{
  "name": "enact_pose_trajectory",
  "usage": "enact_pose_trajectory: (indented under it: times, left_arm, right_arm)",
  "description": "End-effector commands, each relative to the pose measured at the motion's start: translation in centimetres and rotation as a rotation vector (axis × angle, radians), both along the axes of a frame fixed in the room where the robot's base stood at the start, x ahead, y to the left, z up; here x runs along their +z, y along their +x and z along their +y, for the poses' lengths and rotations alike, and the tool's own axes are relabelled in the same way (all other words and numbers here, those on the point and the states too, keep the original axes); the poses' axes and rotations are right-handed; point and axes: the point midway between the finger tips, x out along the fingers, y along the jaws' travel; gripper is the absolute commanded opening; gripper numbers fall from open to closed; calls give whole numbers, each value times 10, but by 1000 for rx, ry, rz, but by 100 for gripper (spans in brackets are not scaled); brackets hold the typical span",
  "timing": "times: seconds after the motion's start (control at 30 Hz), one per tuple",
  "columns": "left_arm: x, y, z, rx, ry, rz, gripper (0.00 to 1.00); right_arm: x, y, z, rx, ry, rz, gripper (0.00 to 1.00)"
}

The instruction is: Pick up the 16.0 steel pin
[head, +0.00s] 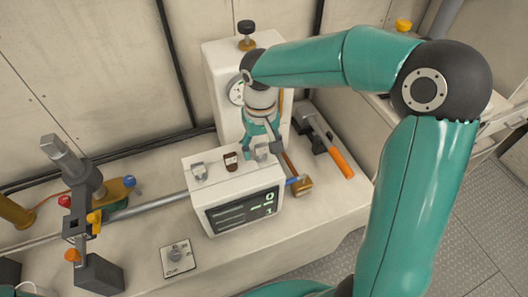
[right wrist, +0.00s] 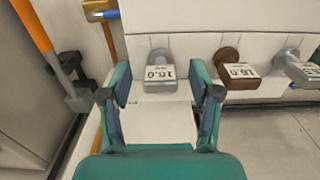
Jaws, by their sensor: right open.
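The steel pin marked 16.0 (right wrist: 160,74) stands on a white surface in the right wrist view, midway between my open fingers. In the head view a grey pin (head: 262,151) sits at the right end of a row on the white display box (head: 208,190), beside my right gripper (head: 262,143). In the right wrist view my right gripper (right wrist: 161,88) is open, with a finger on either side of the pin and visible gaps. I cannot tell its exact height. My left gripper is not in view.
A brown pin (right wrist: 230,60) and another grey pin (right wrist: 288,58) stand to the right of the 16.0 pin. An orange-handled tool (head: 341,162) and a wooden-headed tool (head: 302,187) lie near the box. A clamp stand (head: 75,165) is at left. A tall white unit (head: 222,75) stands behind.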

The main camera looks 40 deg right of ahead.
Motion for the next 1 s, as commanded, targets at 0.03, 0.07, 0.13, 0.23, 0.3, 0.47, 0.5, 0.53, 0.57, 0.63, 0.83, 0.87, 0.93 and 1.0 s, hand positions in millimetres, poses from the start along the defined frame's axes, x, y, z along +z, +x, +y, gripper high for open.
enact_pose_trajectory:
  times: [0.03, 0.07, 0.13, 0.23, 0.3, 0.47, 0.5, 0.53, 0.57, 0.63, 0.83, 0.87, 0.93, 1.0]
  left_arm:
    - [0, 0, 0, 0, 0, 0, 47]
    - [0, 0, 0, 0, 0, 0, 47]
    - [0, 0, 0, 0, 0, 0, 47]
    - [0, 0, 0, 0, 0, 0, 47]
    - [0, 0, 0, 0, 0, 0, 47]
    - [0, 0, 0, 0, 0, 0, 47]
    - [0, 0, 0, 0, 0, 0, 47]
    - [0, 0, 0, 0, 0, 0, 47]
    - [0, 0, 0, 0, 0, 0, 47]
    - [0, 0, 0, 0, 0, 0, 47]
    - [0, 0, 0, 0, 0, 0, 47]
    - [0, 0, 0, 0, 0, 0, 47]
    - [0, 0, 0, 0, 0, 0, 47]
    - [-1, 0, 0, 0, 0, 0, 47]
  right_arm:
    - [0, 0, 0, 0, 0, 0, 62]
    - [0, 0, 0, 0, 0, 0, 62]
    - [0, 0, 0, 0, 0, 0, 57]
    - [0, 0, 0, 1, 0, 0, 41]
    - [0, 0, 0, 1, 0, 0, 29]
    - [0, 0, 0, 1, 0, 0, 2]
    - [0, 0, 0, 1, 0, 0, 0]
    - [1, 0, 0, 1, 0, -1, 0]
    - [1, 0, 0, 1, 0, -1, 0]
    - [1, 0, 0, 1, 0, -1, 0]
    - [3, 0, 0, 0, 1, -2, 0]
    - [3, 0, 0, 0, 1, -2, 0]
    - [7, 1, 0, 0, 0, -3, 0]
    - [12, 1, 0, 1, 0, -3, 0]
